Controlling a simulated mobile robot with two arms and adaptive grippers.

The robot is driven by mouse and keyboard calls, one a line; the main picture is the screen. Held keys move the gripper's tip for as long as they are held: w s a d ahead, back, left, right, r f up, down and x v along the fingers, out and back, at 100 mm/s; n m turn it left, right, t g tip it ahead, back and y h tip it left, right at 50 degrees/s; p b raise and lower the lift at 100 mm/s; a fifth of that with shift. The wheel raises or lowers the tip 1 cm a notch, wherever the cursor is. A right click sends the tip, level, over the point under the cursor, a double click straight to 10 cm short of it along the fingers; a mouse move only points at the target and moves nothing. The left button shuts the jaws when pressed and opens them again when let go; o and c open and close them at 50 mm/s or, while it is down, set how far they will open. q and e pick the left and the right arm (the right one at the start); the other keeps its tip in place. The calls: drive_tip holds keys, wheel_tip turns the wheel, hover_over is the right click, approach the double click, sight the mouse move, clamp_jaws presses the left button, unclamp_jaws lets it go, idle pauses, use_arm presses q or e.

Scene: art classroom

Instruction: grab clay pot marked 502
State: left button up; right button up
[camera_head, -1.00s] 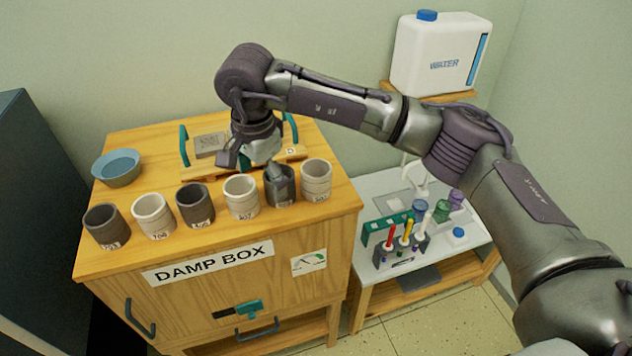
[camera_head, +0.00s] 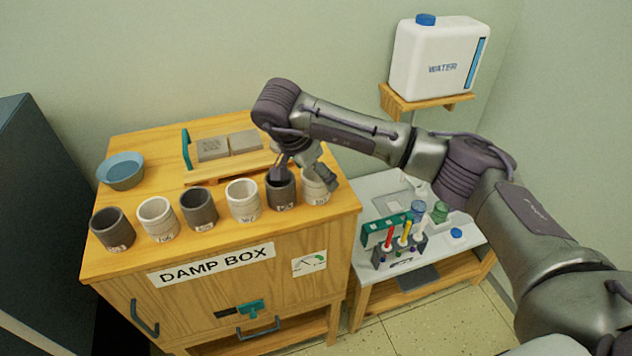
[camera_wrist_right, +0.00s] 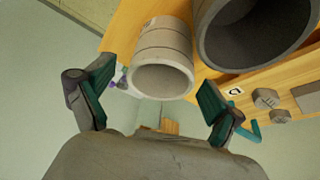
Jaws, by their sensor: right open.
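Several clay pots stand in a row on the damp box (camera_head: 141,200), dark and pale. The small labels are mostly too blurred to read, so I cannot say for sure which one is marked 502. My right gripper (camera_head: 304,176) is open at the right end of the row, over the last pale pot (camera_head: 315,194) and the dark pot (camera_head: 281,192) beside it. In the right wrist view the pale pot (camera_wrist_right: 163,50) lies between the two spread fingers (camera_wrist_right: 158,88), and the dark pot (camera_wrist_right: 255,30) is to the right. My left gripper is not in view.
A blue bowl (camera_head: 121,170) stands at the left. A tool rack (camera_head: 398,249) is on the lower white table. A water jug (camera_head: 437,58) stands on a wall shelf.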

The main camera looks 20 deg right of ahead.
sight(320, 179)
drive_tip(key=shift+p+x, duration=0.55)
drive_tip(key=shift+x, duration=1.3)
drive_tip(key=c, duration=1.3)
drive_tip(key=shift+a, duration=0.1)
drive_tip(key=shift+r, duration=0.15)
